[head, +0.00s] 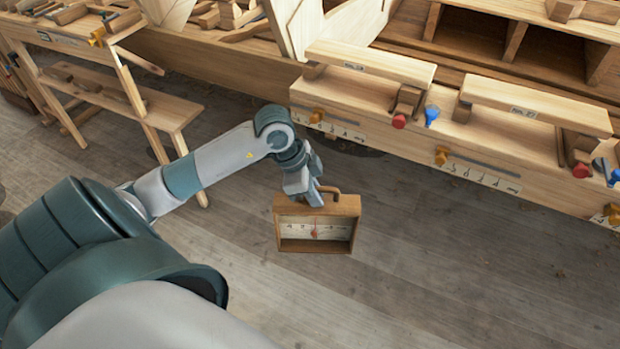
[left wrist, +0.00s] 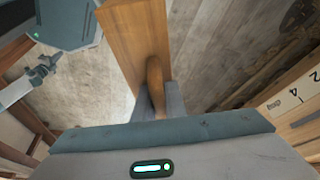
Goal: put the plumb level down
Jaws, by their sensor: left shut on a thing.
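The plumb level (head: 317,224) is a wooden box with a curved handle on top and a pale scale with a red pointer on its face. My left gripper (head: 318,195) is shut on its handle and holds it in front of the workbench, with grey floor behind it in the head view. In the left wrist view the plumb level (left wrist: 135,45) shows as a wooden side, and its handle (left wrist: 155,80) sits between the fingers of my left gripper (left wrist: 157,100). My right gripper is not clearly in view in the head view.
A long wooden workbench (head: 400,150) with numbered scales, orange sliders and red and blue knobs runs along the right. Two raised planks (head: 370,62) stand on it. A low wooden bench (head: 130,100) stands at the left. The plank floor (head: 430,270) is clear.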

